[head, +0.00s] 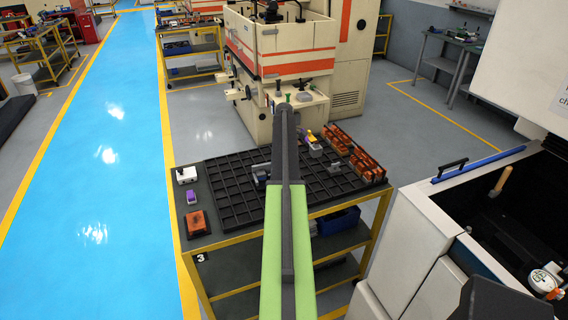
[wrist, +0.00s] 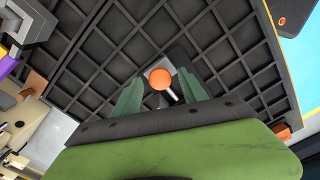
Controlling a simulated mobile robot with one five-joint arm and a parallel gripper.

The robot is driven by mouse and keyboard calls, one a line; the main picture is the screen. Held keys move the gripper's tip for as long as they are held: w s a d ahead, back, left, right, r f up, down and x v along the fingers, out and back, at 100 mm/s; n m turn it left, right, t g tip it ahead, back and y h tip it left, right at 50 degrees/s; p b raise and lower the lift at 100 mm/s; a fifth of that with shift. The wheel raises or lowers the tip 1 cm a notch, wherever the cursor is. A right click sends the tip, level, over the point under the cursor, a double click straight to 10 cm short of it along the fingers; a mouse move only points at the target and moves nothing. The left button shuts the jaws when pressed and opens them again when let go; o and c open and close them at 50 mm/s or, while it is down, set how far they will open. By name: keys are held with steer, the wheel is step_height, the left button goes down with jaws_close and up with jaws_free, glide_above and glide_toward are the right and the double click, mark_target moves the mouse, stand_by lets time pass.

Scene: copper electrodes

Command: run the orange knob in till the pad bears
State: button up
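In the wrist view the orange knob (wrist: 160,78) is a round ball on a short pale metal stem, above the black gridded tray. My gripper (wrist: 160,88) has its two green fingers spread, one on each side of the knob. Gaps show between the knob and both fingers, so it is open and holds nothing. I cannot tell its height above the knob. The pad is not visible. In the head view my arm covers the gripper and the knob, and a grey metal fixture (head: 262,173) shows partly beside the arm on the tray.
The black gridded tray (head: 232,200) lies on a yellow-framed cart. Orange-brown blocks (head: 366,168) line its right side. A purple-and-yellow piece on a grey block (head: 311,143) and a small grey fixture (head: 335,165) stand on the tray. A beige machine (head: 280,60) stands behind the cart.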

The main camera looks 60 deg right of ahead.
step_height(320, 180, up, 6)
steer(key=p, duration=0.6)
step_height(320, 180, up, 18)
steer(key=p, duration=1.7)
steer(key=shift+f+p, duration=0.2)
steer(key=shift+p, duration=0.1)
steer(key=shift+f, duration=0.1)
